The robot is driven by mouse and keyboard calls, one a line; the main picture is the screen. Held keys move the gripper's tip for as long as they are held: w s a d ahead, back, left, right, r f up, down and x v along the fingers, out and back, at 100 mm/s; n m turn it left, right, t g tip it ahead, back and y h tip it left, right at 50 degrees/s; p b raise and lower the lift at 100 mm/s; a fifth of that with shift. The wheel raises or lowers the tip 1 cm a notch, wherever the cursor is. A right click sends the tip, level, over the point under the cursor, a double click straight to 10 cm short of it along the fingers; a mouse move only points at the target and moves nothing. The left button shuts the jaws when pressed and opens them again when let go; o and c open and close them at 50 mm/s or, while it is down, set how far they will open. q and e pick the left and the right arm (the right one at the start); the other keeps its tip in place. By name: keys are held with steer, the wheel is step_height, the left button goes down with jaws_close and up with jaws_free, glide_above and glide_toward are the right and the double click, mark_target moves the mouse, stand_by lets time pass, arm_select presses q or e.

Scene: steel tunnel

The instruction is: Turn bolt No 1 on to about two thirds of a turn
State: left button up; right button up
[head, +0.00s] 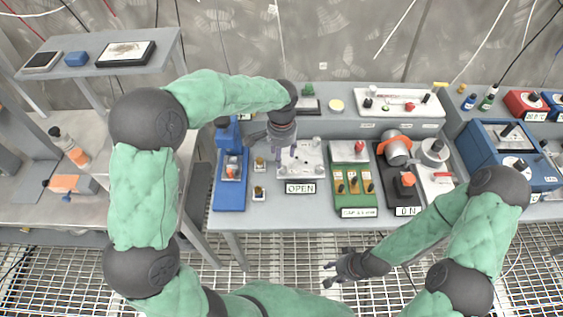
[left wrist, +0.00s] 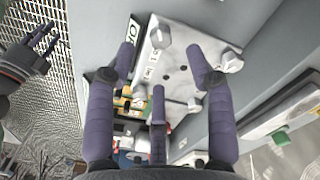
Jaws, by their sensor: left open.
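A pale bolted plate (head: 312,172) with an OPEN label lies on the workbench under my left gripper. In the left wrist view the same plate (left wrist: 174,88) shows a few hex-headed bolts, one at the upper left (left wrist: 160,37) and one at the right (left wrist: 231,60). Small labels on the plate are too blurred to tell which bolt is No 1. My left gripper (head: 280,155) points down over the plate; its fingers (left wrist: 160,62) are spread and hold nothing. My right gripper (head: 328,273) is open and empty over the grating in front of the bench.
A blue device (head: 231,190) stands left of the plate, and a green switch panel (head: 355,205) stands right. Two small blocks with knobs (head: 259,191) lie between the blue device and the plate. A white tray (head: 400,101) is behind. A shelf (head: 75,66) is at the left.

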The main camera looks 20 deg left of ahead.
arm_select(q)
steer(key=shift+r, duration=2.15)
steer(key=shift+s+f, duration=0.1)
